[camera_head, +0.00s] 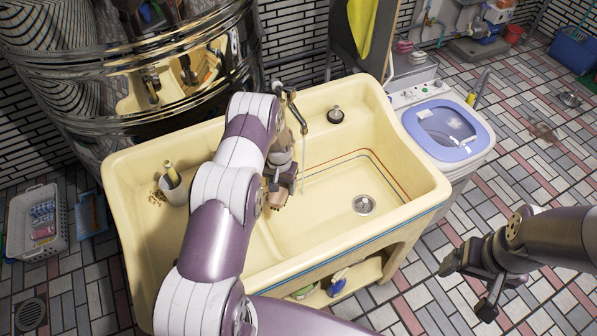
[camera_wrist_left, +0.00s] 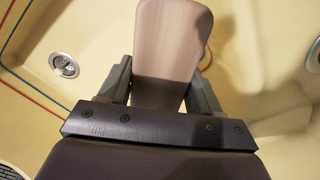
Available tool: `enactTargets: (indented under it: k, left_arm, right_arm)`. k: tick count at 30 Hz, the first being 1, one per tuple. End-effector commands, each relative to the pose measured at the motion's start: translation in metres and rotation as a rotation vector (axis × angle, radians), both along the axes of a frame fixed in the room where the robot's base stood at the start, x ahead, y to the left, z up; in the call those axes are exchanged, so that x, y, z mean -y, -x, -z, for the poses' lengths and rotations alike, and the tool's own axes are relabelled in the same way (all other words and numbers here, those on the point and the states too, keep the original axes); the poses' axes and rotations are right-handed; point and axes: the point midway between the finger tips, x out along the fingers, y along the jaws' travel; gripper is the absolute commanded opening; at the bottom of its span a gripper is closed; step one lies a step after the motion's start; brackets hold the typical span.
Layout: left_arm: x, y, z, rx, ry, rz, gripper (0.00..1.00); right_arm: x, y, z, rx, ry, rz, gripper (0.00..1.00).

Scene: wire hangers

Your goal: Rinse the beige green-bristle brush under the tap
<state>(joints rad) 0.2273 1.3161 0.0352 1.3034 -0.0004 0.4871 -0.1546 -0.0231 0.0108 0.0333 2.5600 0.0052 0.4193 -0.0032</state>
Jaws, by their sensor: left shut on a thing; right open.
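My left gripper (camera_head: 279,180) is low over the yellow sink (camera_head: 330,235), just left of the tap (camera_head: 291,103). It is shut on the beige brush, whose flat, wood-like back (camera_wrist_left: 170,45) stands between both fingers (camera_wrist_left: 160,85) in the left wrist view. The green bristles are hidden in both views. A thin pale stream (camera_head: 304,150) seems to fall from the tap, close to the right of the gripper. I cannot tell whether it touches the brush. My right gripper (camera_head: 472,283) is open and empty, over the floor right of the sink.
A pale cup (camera_head: 175,190) with a bottle-like thing stands in the sink's left part. A drain (camera_head: 363,204) lies in the right basin. A washing machine (camera_head: 447,125) stands right of the sink, a large metal tank (camera_head: 120,90) behind it. A white basket (camera_head: 38,225) is on the left floor.

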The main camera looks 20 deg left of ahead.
Motion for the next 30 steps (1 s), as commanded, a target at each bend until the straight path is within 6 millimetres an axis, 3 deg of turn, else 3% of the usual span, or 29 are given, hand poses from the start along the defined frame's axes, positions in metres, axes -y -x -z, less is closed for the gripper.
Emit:
enactTargets:
  k: [8,21,30]
  left_arm:
    - [0.000,0.001,-0.002,0.000,0.000,0.000,0.30]
    - [-0.013,0.041,-0.041,-0.001,0.000,-0.001,0.30]
    - [-0.015,0.048,-0.040,0.001,0.000,0.000,0.30]
  right_arm:
    - [0.000,0.000,-0.002,0.000,0.000,0.000,0.86]
    - [0.000,0.000,-0.055,0.000,0.000,0.000,0.86]
    - [0.000,0.000,-0.056,0.000,0.000,0.000,0.86]
